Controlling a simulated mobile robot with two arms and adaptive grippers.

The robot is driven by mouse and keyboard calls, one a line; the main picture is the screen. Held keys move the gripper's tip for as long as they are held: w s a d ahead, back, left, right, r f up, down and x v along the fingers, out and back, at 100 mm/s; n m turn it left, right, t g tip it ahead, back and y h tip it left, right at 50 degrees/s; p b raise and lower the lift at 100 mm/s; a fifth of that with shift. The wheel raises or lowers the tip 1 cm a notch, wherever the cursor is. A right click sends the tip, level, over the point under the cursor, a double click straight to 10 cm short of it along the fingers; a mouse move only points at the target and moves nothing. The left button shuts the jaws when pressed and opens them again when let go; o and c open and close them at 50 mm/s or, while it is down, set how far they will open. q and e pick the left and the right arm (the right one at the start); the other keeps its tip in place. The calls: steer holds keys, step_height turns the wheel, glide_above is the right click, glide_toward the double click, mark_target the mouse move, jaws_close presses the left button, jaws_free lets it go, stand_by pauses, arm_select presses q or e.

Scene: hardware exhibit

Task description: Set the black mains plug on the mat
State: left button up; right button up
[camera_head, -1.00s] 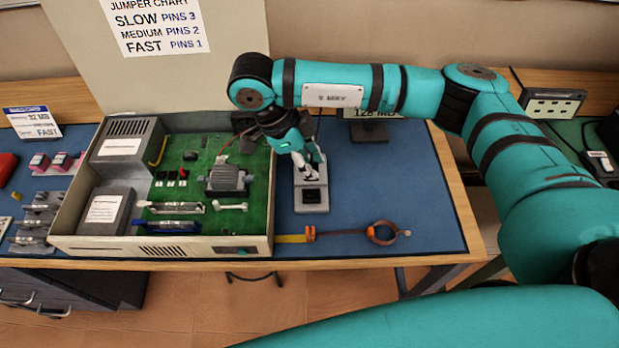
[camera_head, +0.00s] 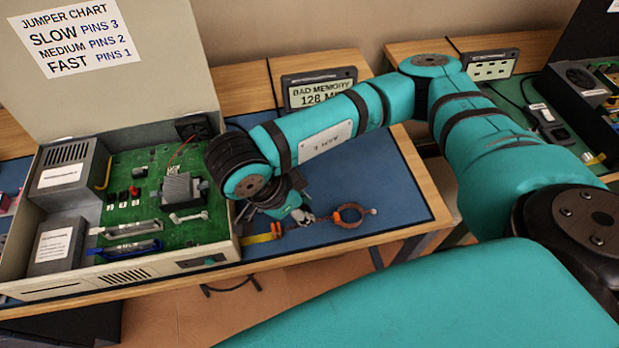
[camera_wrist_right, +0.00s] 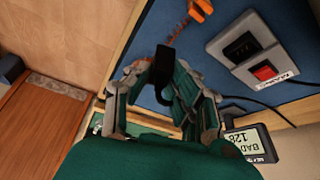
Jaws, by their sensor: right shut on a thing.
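The black mains plug (camera_wrist_right: 165,62) is between the fingertips of my right gripper (camera_wrist_right: 158,82), in the wrist view. In the head view my right gripper (camera_head: 303,216) is over the front part of the blue mat (camera_head: 395,180), which also shows in the wrist view (camera_wrist_right: 215,20). The plug stands out in front of the mat; its gap to the mat is hard to judge. The mains panel (camera_wrist_right: 225,51), with a dark socket and a red switch, is apart from the plug and hidden behind my arm in the head view. My left gripper is out of view.
An orange coiled strap (camera_head: 350,213) lies on the mat right of my right gripper. The open computer case (camera_head: 225,235) stands to the left. A "BAD MEMORY" display (camera_head: 318,92) stands behind. The mat's right part is clear.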

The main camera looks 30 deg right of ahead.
steer(key=s, duration=0.2)
steer(key=s+f, duration=0.1)
steer(key=shift+s+d+n, duration=0.25)
steer(key=shift+d+n, duration=0.15)
steer(key=shift+w+d+f, duration=0.1)
steer(key=shift+d, duration=0.1)
steer(key=w+d, duration=0.2)
steer(key=w, duration=0.2)
steer(key=w+d+f+p, duration=0.1)
steer(key=w+d, duration=0.1)
steer(key=w, duration=0.2)
steer(key=w+d, duration=0.2)
steer(key=w, duration=0.3)
steer(key=shift+d+f+p, duration=0.15)
steer(key=shift+d+p, duration=0.2)
steer(key=shift+w+d+f, duration=0.15)
steer(key=shift+w+f, duration=0.1)
step_height(320, 180, down, 2)
steer(key=shift+f+p, duration=0.25)
steer(key=shift+p, duration=0.35)
steer(key=shift+f, duration=0.3)
